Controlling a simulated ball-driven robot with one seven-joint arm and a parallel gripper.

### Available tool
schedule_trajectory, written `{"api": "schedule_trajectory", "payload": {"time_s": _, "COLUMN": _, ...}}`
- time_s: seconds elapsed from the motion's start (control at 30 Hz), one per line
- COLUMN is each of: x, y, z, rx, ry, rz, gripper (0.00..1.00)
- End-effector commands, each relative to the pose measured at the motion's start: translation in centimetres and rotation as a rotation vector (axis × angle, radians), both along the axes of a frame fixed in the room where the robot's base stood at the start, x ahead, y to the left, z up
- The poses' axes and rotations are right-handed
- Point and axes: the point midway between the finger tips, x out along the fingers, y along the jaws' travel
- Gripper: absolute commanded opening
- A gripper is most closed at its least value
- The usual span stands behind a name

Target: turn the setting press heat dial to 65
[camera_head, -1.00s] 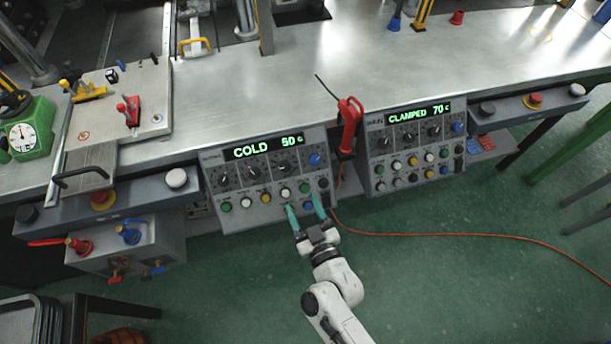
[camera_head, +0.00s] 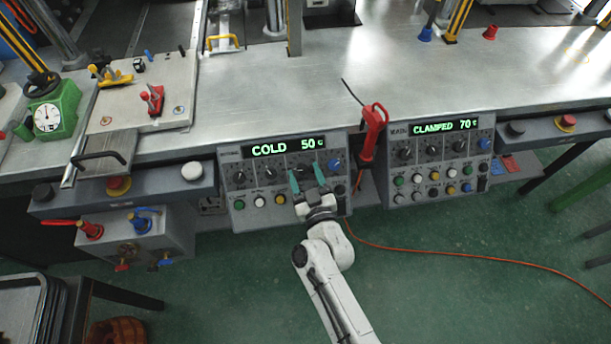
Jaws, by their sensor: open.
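The left control panel (camera_head: 285,148) has a green display (camera_head: 287,146) reading COLD 50 c. Below it is a row of dark dials, with a left dial (camera_head: 239,177), a second dial (camera_head: 268,172) and a blue knob (camera_head: 334,165) at the right end. My gripper (camera_head: 306,176) is open, its two teal fingers over the panel's right half, where a third dial sits mostly hidden. I cannot tell whether the fingers touch it. The right control panel (camera_head: 435,150) shows CLAMPED 70 c. The panels' small labels are too small to read.
A red hand tool (camera_head: 371,135) hangs between the panels, close to the right of my gripper. An orange cable (camera_head: 450,257) runs over the green floor. Red and blue valves (camera_head: 147,225) stick out at the left. The metal bench top (camera_head: 270,95) behind is mostly clear.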

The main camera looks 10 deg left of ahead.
Motion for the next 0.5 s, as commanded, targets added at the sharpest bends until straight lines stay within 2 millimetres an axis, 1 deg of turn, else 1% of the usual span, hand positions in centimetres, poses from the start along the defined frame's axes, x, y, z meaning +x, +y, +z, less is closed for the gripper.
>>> {"api": "schedule_trajectory", "payload": {"time_s": 0.13, "x": -0.01, "y": -0.01, "z": 0.02, "rx": 0.0, "ry": 0.0, "rz": 0.0, "gripper": 0.57}}
{"api": "schedule_trajectory", "payload": {"time_s": 0.5, "x": -0.03, "y": -0.01, "z": 0.01, "rx": 0.0, "ry": 0.0, "rz": 0.0, "gripper": 0.21}}
